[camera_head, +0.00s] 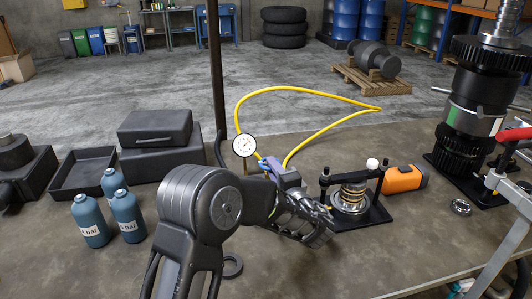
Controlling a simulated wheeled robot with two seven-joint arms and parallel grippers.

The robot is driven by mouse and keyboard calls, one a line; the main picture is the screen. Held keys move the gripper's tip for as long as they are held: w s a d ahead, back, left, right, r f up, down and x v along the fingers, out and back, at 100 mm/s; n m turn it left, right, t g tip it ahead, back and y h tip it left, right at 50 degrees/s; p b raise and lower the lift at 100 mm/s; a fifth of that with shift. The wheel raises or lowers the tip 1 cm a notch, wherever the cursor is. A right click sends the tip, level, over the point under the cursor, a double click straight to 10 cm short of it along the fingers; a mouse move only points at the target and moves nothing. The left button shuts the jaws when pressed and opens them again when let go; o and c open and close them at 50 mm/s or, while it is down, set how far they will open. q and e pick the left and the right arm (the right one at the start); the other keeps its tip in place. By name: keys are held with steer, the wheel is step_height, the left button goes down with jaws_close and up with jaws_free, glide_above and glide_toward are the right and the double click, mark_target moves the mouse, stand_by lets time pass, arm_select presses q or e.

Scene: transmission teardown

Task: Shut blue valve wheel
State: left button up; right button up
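A small blue part (265,163), which looks like the blue valve wheel, sits just below the round white gauge (245,145). It is by the end of the yellow hose (300,91). A grey-purple body (290,178) beside it is partly hidden behind my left arm. My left gripper (318,228) reaches right across the bench, in front of and below these parts, close to the black press frame. Its fingers are dark and blurred together, so I cannot tell whether they are open or hold anything. My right gripper is not in view.
A black frame (366,212) with stacked rings stands right of my gripper, with an orange cylinder (402,179) behind it. Several blue bottles (125,210), a black tray (62,189) and black cases (155,128) fill the left. A tall gear stack (470,115) stands right. The front bench is mostly clear.

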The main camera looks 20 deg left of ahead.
arm_select(q)
steer(key=p+x, duration=0.1)
steer(key=x, duration=0.3)
steer(key=shift+w+a+p, duration=0.1)
steer(key=shift+a+p, duration=0.1)
steer(key=shift+p, duration=0.1)
steer(key=shift+w+a, duration=0.35)
steer(key=shift+w, duration=0.05)
steer(key=shift+c, duration=0.5)
jaws_close()
